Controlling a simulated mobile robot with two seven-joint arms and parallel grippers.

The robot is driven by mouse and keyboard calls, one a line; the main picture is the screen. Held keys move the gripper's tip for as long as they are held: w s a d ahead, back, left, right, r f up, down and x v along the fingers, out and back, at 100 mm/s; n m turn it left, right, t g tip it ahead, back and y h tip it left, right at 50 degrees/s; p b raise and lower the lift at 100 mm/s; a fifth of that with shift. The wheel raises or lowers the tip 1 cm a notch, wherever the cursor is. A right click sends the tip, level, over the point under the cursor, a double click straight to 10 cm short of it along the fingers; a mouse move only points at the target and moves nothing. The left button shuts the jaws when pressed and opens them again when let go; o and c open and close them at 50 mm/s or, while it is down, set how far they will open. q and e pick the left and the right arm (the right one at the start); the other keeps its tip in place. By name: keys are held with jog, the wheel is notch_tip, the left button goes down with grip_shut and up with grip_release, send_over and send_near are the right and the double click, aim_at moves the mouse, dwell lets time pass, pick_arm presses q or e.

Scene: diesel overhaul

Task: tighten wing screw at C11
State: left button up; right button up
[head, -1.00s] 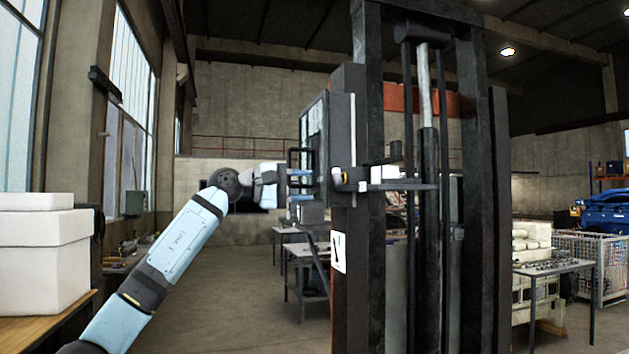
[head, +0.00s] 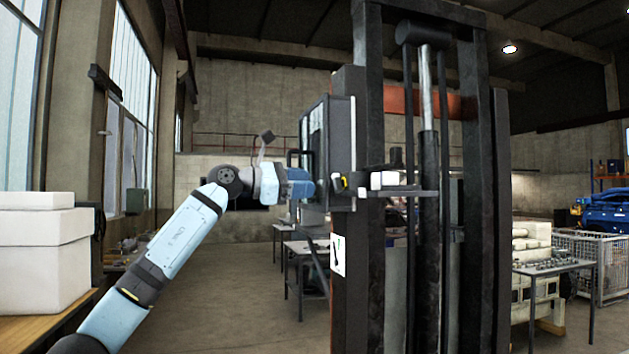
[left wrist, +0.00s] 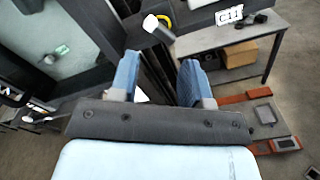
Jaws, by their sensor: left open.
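The white label C11 (left wrist: 230,15) is on a dark edge at the top of the left wrist view. A small dark knob-like part (left wrist: 258,17) sits just right of it. A white-ended dark piece with a yellow curved part (left wrist: 166,21) is left of the label. I cannot tell for sure which part is the wing screw. My left gripper (left wrist: 160,78) is open and empty, its blue fingers spread below these parts, apart from the label. In the head view my left gripper (head: 305,188) is beside the dark cabinet on the mast. My right gripper is not in view.
A tall dark mast (head: 373,120) with a cabinet (head: 342,130) stands close by the gripper. A horizontal bar (head: 405,191) with white blocks crosses the mast. White boxes (head: 40,260) sit at left. Open floor (head: 225,310) lies between.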

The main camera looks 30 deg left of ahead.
pick_arm(q)
jog(key=n+p, duration=0.2)
jog(key=n, duration=0.2)
jog(key=w+d+n+p, duration=0.1)
jog(key=n+p, duration=0.1)
jog(key=n, duration=0.2)
jog(key=n+p, duration=0.2)
jog(key=n, duration=0.2)
jog(key=shift+w+d, duration=0.55)
jog(key=shift+w, duration=0.15)
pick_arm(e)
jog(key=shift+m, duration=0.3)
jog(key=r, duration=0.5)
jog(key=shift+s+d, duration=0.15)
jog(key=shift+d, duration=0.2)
pick_arm(q)
jog(key=shift+s, duration=0.15)
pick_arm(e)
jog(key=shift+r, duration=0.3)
pick_arm(q)
jog(key=shift+w+d, duration=0.1)
jog(key=shift+w, duration=0.1)
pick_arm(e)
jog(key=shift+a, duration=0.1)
